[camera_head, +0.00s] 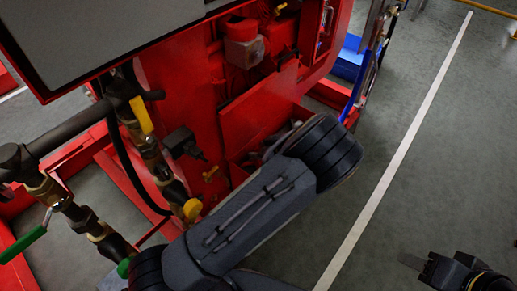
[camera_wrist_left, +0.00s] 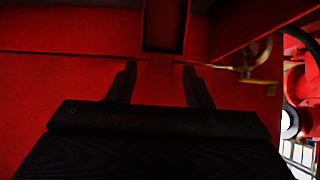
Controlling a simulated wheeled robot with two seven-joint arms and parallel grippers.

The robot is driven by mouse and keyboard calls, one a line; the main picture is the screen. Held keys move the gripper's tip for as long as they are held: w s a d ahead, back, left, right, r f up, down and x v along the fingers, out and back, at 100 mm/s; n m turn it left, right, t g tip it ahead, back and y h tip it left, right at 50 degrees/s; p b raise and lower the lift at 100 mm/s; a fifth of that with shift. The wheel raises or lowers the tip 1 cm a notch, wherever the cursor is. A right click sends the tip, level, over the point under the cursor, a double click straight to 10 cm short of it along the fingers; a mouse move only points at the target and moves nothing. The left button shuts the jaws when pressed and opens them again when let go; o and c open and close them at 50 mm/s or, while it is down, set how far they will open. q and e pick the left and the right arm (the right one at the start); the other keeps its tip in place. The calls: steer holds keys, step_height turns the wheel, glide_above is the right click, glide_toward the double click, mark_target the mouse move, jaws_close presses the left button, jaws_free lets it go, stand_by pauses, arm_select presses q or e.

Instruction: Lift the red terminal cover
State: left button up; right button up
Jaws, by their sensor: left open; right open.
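In the left wrist view my left gripper (camera_wrist_left: 160,88) is open, its two dark fingers apart and pointing at a red surface. A small red tab-like piece (camera_wrist_left: 160,66) shows just beyond and between the fingertips, under a dark recessed block (camera_wrist_left: 165,25). It may be the red terminal cover, but the dim picture does not settle this, nor whether the fingers touch it. In the head view my left arm hides the left fingers beside the red machine (camera_head: 180,95). My right gripper (camera_head: 424,263) is open and empty, low at the right, over the floor.
Pipes with a yellow-handled valve (camera_head: 141,115) and a green lever (camera_head: 22,245) stand at the left. A grey panel (camera_head: 100,35) overhangs the upper left. A blue part (camera_head: 350,62) lies behind the machine. The floor (camera_head: 430,150) at the right is clear.

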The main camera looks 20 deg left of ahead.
arm_select(q)
steer(key=p+v, duration=0.1)
steer(key=v, duration=0.5)
steer(key=shift+d+r, duration=0.2)
steer(key=shift+d, duration=0.05)
steer(key=shift+s, duration=0.1)
